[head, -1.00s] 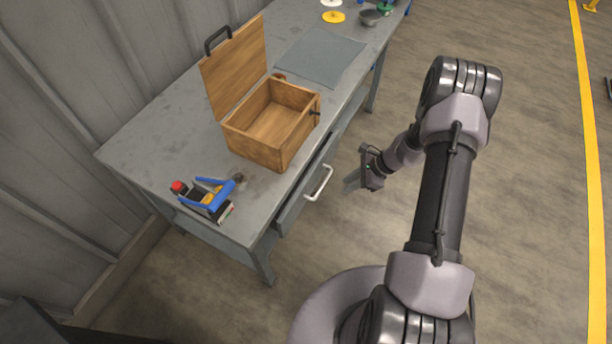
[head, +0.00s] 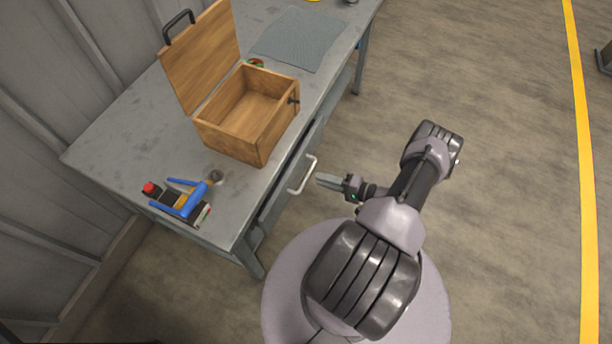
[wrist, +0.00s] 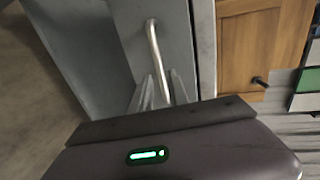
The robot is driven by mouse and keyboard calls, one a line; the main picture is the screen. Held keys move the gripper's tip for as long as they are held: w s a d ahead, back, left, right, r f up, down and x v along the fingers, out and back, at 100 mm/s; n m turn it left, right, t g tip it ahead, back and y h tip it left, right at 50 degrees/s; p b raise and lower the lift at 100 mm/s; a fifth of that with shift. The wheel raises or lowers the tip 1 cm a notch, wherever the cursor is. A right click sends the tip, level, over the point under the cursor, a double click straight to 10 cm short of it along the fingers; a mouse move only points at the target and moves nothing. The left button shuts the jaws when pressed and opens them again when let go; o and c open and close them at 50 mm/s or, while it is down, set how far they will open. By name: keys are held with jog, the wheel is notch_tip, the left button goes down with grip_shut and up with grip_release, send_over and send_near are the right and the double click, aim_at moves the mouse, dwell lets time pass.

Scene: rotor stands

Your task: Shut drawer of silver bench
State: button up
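The silver bench (head: 120,130) stands along the wall at the left. Its grey drawer (head: 272,208) is under the front edge and seems to jut out a little; how far is hard to tell. The drawer's pale bar handle (head: 303,176) faces my arm. My gripper (head: 322,181) is just right of the handle at about its height, apparently with a small gap. In the wrist view, the handle (wrist: 155,52) shows ahead, in line with the space between my two fingers (wrist: 163,90). The fingers are parted and hold nothing.
An open wooden box (head: 235,145) stands on the bench near its front edge. A blue-handled tool (head: 185,200) lies at the near corner, and a grey mat (head: 300,40) lies farther back. The floor (head: 500,200) to the right is clear.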

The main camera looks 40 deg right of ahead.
aim_at(307, 174)
jog(key=b+x, duration=0.1)
jog(key=x, duration=0.5)
jog(key=shift+w+a, duration=0.1)
jog(key=shift+w, duration=0.1)
grip_shut()
dwell(1.1)
